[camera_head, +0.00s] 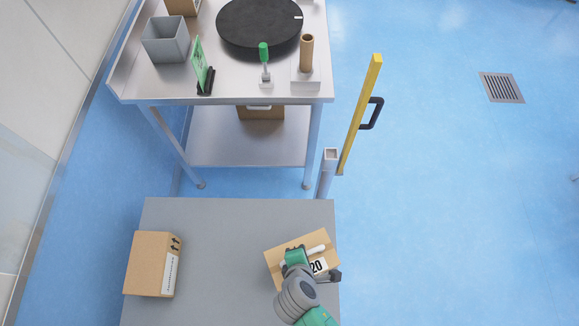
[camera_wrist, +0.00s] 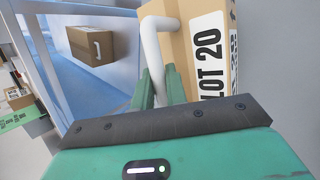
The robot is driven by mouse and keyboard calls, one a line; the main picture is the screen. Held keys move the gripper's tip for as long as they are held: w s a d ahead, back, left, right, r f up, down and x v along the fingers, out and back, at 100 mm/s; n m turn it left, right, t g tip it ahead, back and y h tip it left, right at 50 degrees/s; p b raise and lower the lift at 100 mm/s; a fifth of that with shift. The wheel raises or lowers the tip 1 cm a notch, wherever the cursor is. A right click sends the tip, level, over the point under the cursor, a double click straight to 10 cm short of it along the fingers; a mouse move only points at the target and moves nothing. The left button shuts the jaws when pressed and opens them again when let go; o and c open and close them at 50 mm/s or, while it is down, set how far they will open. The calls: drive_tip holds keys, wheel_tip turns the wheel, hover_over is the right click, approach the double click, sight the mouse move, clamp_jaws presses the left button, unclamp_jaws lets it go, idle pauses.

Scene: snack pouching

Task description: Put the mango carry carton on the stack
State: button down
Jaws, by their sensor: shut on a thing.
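A brown carton (camera_head: 288,243) with a white handle and a "20" label is at the right of the grey platform in the head view. In the wrist view this carton (camera_wrist: 185,50) reads "LOT 20"; no mango marking is legible. My gripper (camera_wrist: 160,88) is shut on its white handle (camera_wrist: 152,50), and my wrist covers part of the carton in the head view. I cannot tell whether the carton touches the platform. Several boxes (camera_wrist: 18,98) are grouped at the left edge of the wrist view, partly cut off.
Another brown carton (camera_head: 150,264) sits at the left of the grey platform (camera_head: 225,225), with bare surface between. A steel table (camera_head: 225,98) stands behind, with a handled carton (camera_head: 262,113) on its lower shelf. A yellow post (camera_head: 360,112) with a black handle stands right of the table.

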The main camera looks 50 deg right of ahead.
drive_tip(key=w+d+b, duration=0.1)
drive_tip(key=w+d, duration=0.3)
drive_tip(key=w, duration=0.3)
drive_tip(key=shift+w+d+f, duration=0.35)
drive_tip(key=shift+w+d, duration=0.05)
drive_tip(key=shift+w, duration=0.1)
drive_tip(key=shift+w+d+f+b, duration=0.15)
drive_tip(key=shift+f+b, duration=0.25)
drive_tip(key=shift+f, duration=0.5)
drive_tip(key=shift+w+d+f+b, duration=0.1)
drive_tip(key=shift+f+b, duration=0.3)
drive_tip(key=shift+f, duration=0.6)
drive_tip(key=c, duration=1.4)
unclamp_jaws()
